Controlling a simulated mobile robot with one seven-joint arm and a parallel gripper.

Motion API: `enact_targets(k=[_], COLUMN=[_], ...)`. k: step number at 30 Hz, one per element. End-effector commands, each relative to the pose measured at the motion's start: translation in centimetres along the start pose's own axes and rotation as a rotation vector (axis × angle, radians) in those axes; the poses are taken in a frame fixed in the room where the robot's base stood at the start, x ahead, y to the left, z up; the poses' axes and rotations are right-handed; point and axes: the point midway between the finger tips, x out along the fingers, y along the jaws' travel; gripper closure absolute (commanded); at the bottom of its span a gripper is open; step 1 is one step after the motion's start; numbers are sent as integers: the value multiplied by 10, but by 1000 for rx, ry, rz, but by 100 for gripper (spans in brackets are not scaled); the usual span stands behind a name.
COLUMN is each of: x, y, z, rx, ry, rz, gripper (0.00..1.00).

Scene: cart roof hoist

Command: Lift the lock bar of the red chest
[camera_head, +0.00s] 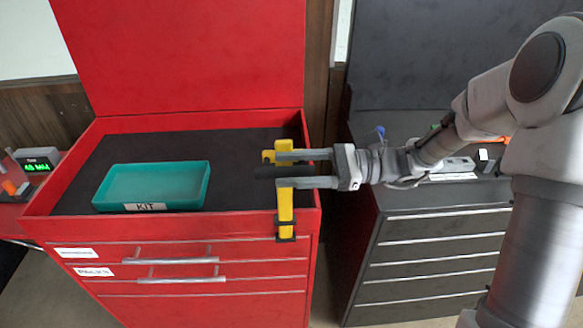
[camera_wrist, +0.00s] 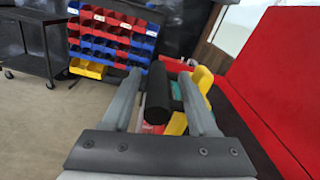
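The red chest (camera_head: 240,226) stands at the left of the head view with its top raised at the back. Its yellow lock bar (camera_head: 286,208) is at the right end of the chest, crossing the front rim, with a black cylindrical handle (camera_head: 264,173) sticking out sideways. My gripper (camera_head: 280,170) comes from the right, with one finger on each side of the handle. In the wrist view the black handle (camera_wrist: 157,98) lies between the fingers with gaps on both sides, and the yellow bar (camera_wrist: 201,80) shows beside the right finger.
A teal tray labelled KIT (camera_head: 150,184) lies in the chest's top. Drawers with bar pulls (camera_head: 170,261) are below. A dark cabinet (camera_head: 430,255) stands close at the right with small items on top. A digital display (camera_head: 37,161) sits at the far left.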

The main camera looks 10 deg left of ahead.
Motion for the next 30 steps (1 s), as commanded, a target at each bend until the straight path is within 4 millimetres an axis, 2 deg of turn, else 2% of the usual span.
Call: enact_targets(k=[6, 11, 24, 30], x=[-3, -22, -128, -161], y=[0, 0, 0, 0], z=[-2, -3, -2, -1], rx=[3, 3, 1, 1], ry=[2, 3, 2, 1], rz=[-1, -3, -3, -2], gripper=[40, 40, 40, 40])
